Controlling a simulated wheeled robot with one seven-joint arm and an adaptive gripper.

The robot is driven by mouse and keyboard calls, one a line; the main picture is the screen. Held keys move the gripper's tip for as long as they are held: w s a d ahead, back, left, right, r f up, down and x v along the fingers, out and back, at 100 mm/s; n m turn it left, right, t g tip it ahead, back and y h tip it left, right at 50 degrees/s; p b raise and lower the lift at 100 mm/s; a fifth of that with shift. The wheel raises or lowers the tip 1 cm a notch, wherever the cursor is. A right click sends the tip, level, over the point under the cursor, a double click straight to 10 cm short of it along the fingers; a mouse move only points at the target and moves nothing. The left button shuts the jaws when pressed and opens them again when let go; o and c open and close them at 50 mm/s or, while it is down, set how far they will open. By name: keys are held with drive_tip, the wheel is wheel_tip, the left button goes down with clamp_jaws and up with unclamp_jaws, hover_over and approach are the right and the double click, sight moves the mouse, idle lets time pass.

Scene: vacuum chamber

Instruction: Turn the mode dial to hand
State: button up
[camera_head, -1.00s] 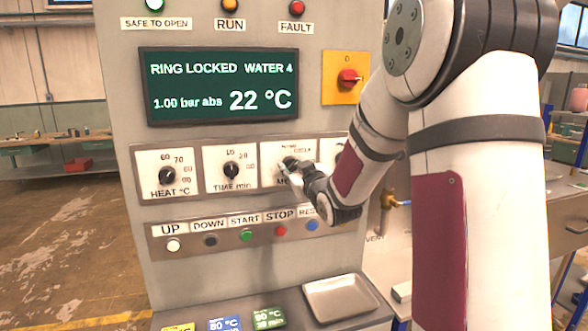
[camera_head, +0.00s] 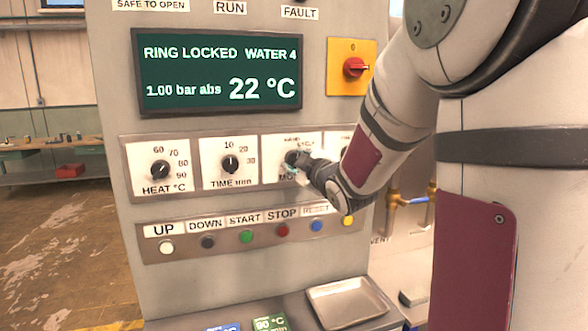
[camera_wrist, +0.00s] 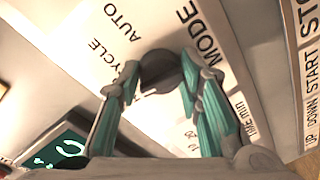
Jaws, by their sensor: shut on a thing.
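The mode dial (camera_head: 291,158) is a dark round knob on a white plate, third in the row of dials on the grey panel. Hand and cycle show above it in the head view. My gripper (camera_head: 301,167) is at this dial and covers part of its plate. In the wrist view the dark knob (camera_wrist: 160,71) sits between the two teal-padded fingers of my gripper (camera_wrist: 162,78), which are shut on it. Cycle, auto and mode are readable around it there. I cannot tell which mark the pointer faces.
The heat dial (camera_head: 160,170) and time dial (camera_head: 230,164) are to the left. A button row (camera_head: 246,237) lies below. A red switch on a yellow plate (camera_head: 352,68) is above right. A metal tray (camera_head: 347,302) rests on the ledge. The screen (camera_head: 218,72) reads ring locked.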

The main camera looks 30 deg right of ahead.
drive_tip(key=shift+n+b, duration=0.8)
drive_tip(key=shift+n, duration=0.2)
drive_tip(key=o, duration=1.2)
drive_tip(key=shift+c, duration=0.2)
drive_tip(key=v, duration=1.2)
drive_tip(key=shift+a, duration=0.1)
